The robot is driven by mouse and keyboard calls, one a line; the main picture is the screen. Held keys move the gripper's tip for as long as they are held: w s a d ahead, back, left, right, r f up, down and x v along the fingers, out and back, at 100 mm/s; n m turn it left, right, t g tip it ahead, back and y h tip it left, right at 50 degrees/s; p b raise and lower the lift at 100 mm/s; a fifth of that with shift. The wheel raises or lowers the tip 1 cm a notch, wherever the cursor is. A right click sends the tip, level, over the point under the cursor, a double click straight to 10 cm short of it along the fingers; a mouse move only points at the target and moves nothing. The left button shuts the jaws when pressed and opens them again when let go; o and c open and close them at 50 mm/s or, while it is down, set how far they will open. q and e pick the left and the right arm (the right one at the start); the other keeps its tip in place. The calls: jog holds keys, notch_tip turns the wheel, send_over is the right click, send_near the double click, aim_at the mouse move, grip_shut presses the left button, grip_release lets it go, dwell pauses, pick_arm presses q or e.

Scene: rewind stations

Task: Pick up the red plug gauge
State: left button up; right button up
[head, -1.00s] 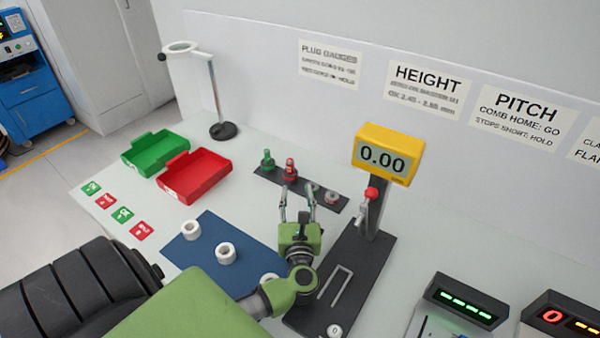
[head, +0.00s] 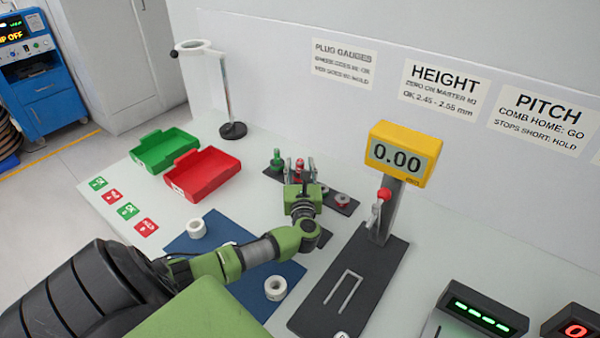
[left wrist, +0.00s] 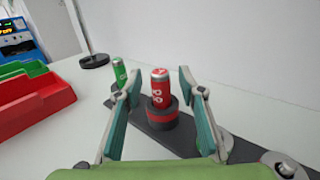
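The red plug gauge (left wrist: 161,88) stands upright in a dark collar on the black gauge strip (left wrist: 188,146). In the head view the red gauge (head: 300,165) shows partly between my fingers. My left gripper (left wrist: 160,97) is open, its two fingers on either side of the gauge with gaps left and right. It also shows in the head view (head: 300,172). The green plug gauge (head: 277,158) stands just left of it, outside the left finger, and shows in the left wrist view (left wrist: 120,72). My right gripper is not in view.
A green tray (head: 165,150) and a red tray (head: 203,172) lie to the left. A yellow height gauge (head: 400,153) on a dark stand is to the right. White rings (head: 276,288) lie around the blue mat (head: 216,250). A magnifier stand (head: 232,130) is behind.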

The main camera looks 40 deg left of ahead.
pick_arm(q)
jog(key=shift+w+a+f, duration=0.1)
jog(key=shift+w+a, duration=0.3)
jog(key=shift+s+d, duration=0.1)
jog(key=shift+c, duration=0.3)
grip_shut()
